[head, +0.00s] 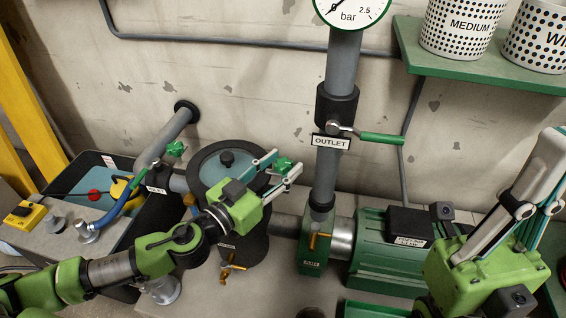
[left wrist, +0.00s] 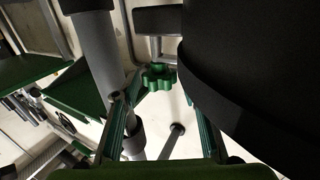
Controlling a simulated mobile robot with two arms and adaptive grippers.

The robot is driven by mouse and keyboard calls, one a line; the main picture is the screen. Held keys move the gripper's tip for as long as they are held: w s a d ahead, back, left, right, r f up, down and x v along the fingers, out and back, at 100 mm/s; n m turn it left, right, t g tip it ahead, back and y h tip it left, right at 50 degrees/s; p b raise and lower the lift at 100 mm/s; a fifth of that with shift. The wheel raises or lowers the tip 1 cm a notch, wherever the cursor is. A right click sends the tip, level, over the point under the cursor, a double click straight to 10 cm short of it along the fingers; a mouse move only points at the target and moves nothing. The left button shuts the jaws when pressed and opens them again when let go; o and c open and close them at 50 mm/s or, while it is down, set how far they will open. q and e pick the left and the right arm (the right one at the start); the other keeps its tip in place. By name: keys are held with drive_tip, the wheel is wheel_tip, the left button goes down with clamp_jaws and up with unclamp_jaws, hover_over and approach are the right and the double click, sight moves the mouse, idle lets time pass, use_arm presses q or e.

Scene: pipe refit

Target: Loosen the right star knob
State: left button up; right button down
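The right star knob (head: 284,164) is green and sits at the right of the dark round filter housing (head: 235,215). My left gripper (head: 286,163) reaches it from the lower left, with one finger on either side of it in the head view. A second green star knob (head: 176,148) is at the left of the housing. My right gripper (head: 545,165) is raised at the right, away from the knobs; its fingertips are partly out of frame.
A grey outlet pipe (head: 340,75) with a green lever (head: 381,138) stands right of the housing. A green pump motor (head: 385,262) is lower right. A black bin (head: 108,160) is at the left. A green shelf (head: 480,68) with cups is at the upper right.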

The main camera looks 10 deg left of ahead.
use_arm(q)
drive_tip(key=shift+w+d, duration=0.25)
drive_tip(key=shift+w, duration=0.1)
drive_tip(key=c, duration=0.9)
